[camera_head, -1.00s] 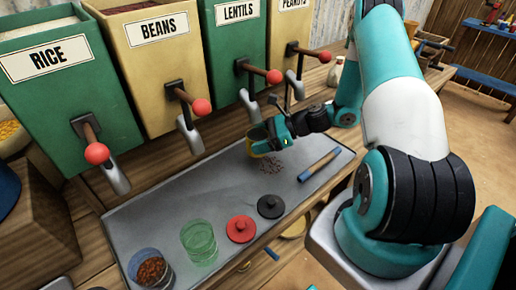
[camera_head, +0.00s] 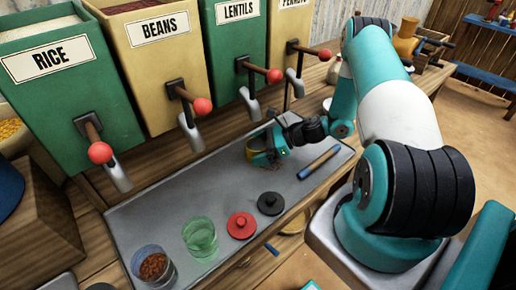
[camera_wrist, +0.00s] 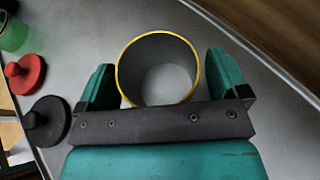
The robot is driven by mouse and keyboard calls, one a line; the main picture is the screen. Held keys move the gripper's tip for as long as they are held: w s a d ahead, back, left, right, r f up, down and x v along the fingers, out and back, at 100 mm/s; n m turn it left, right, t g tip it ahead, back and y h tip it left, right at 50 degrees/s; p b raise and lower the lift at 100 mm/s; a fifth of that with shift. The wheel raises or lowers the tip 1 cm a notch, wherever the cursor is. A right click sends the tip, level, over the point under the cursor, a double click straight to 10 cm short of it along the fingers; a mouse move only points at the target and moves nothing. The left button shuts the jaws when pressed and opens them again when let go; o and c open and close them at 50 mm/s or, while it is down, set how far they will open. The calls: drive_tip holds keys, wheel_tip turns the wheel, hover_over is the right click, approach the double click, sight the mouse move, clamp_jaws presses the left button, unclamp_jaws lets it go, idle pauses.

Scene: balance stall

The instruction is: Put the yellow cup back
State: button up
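The yellow cup (camera_wrist: 121,82) stands upright between the two fingers of my gripper (camera_wrist: 160,75) in the wrist view. Its rim is yellow and its inside is grey and looks empty. Narrow gaps show between the cup and both teal fingers, so my gripper is open around it. In the head view the cup (camera_head: 256,150) is low at the grey metal tray (camera_head: 225,172), partly hidden by my gripper (camera_head: 268,150).
A black lid (camera_head: 270,204), a red lid (camera_head: 241,226), a green glass (camera_head: 200,238) and a glass of brown beans (camera_head: 154,266) line the tray's front. A blue-and-wood rod (camera_head: 319,162) lies right of my gripper. Dispensers with spouts, including the beans bin (camera_head: 150,60), stand behind.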

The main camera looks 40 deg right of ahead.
drive_tip(key=shift+r, duration=0.2)
drive_tip(key=shift+s+d, duration=0.15)
drive_tip(key=shift+d, duration=0.15)
drive_tip(key=b+v, duration=0.2)
drive_tip(key=v, duration=0.8)
drive_tip(key=shift+s+d+r, duration=0.2)
drive_tip(key=shift+s, duration=0.05)
drive_tip(key=shift+s+d+r, duration=0.2)
drive_tip(key=shift+d, duration=0.05)
